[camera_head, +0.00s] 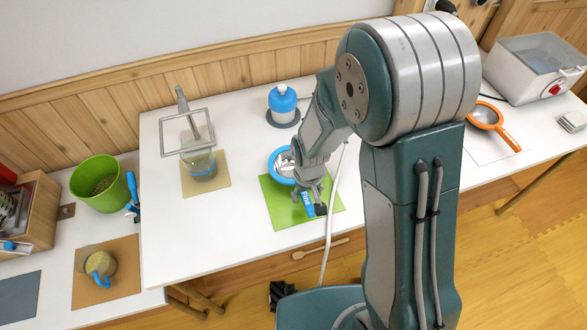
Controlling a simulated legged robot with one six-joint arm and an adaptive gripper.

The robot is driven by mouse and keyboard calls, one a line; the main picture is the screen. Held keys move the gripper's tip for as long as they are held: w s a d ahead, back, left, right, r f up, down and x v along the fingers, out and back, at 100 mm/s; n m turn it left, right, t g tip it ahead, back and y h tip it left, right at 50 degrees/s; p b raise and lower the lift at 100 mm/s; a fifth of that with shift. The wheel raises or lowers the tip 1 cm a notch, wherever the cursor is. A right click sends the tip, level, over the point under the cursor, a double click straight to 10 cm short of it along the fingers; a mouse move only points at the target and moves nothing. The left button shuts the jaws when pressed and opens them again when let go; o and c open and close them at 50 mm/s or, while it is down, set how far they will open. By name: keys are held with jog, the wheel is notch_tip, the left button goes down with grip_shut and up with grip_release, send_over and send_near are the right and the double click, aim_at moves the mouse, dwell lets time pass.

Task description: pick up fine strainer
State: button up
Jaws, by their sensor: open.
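The fine strainer (275,167) is blue and round. It lies at the back left of the green mat (287,213) on the white table. A blue tag lettered "FINE" (307,203), apparently on its handle, shows to its lower right. My gripper (314,207) is open, pointing down over the mat at this tagged part. My wrist hides much of the strainer and the handle between, and I cannot tell whether the fingers touch the handle.
An orange strainer (485,115) lies at the right. A blue-topped jar (283,104) stands behind the mat. A glass jar (200,165) under a grey frame stand (187,132) is left. A green bucket (99,184) and a grey box (533,67) stand at opposite sides. A pale hose (334,205) crosses the front edge.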

jog(key=shift+a+f, duration=0.15)
jog(key=shift+f, duration=0.35)
jog(key=shift+a, duration=0.25)
jog(key=shift+c, duration=0.3)
grip_shut()
jog(key=shift+d, duration=0.2)
jog(key=shift+r, duration=0.1)
